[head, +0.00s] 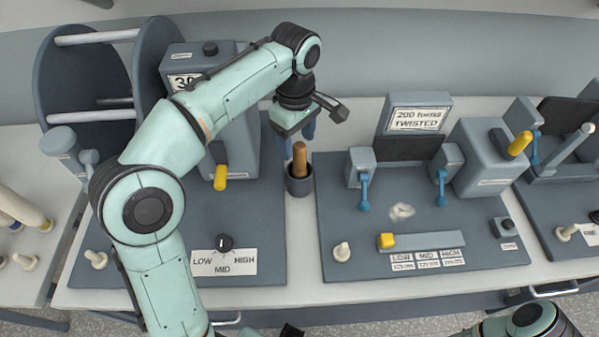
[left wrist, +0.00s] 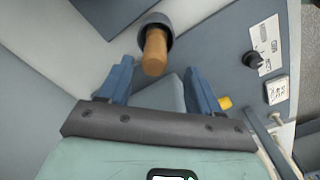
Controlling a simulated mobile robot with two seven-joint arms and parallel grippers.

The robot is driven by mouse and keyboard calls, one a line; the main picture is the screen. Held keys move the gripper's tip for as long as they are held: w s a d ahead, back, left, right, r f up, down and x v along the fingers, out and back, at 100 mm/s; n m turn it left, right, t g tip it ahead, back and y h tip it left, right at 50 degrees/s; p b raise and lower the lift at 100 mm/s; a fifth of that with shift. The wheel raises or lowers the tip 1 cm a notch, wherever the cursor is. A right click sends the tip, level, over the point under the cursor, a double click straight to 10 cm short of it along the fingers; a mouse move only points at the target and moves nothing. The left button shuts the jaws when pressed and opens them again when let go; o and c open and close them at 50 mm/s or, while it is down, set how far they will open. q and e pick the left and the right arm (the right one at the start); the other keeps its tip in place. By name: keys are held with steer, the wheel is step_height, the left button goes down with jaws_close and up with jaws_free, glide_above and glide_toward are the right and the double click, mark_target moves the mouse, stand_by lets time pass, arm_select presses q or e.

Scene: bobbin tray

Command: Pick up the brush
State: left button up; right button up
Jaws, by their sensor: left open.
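The brush shows as a brown wooden handle (head: 300,156) standing upright in a dark grey round cup (head: 299,184) between two grey machine bases. The bristle end is hidden in the cup. My left gripper (head: 310,128) is open, with blue fingers, above and just behind the handle in the head view. In the left wrist view the handle (left wrist: 155,50) and the cup (left wrist: 157,22) lie ahead of the two spread fingers (left wrist: 158,70), with the handle's end near the gap between them. The fingers look empty. My right gripper's fingers do not show.
Left of the cup is a grey machine base (head: 150,262) with a dial (head: 224,242) and a yellow-tipped lever (head: 220,178). Right of it is a winding station base (head: 340,222) with blue hooks and a yellow slider (head: 387,241). These stand close on both sides.

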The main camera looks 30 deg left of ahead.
mark_target(300, 155)
arm_select(q)
steer(key=shift+w+f, duration=0.15)
steer(key=shift+f, duration=0.5)
step_height(300, 155, down, 5)
steer(key=shift+w+d+r+b, duration=0.1)
steer(key=shift+w+d+b, duration=0.05)
steer(key=shift+b, duration=0.4)
steer(key=c, duration=1.1)
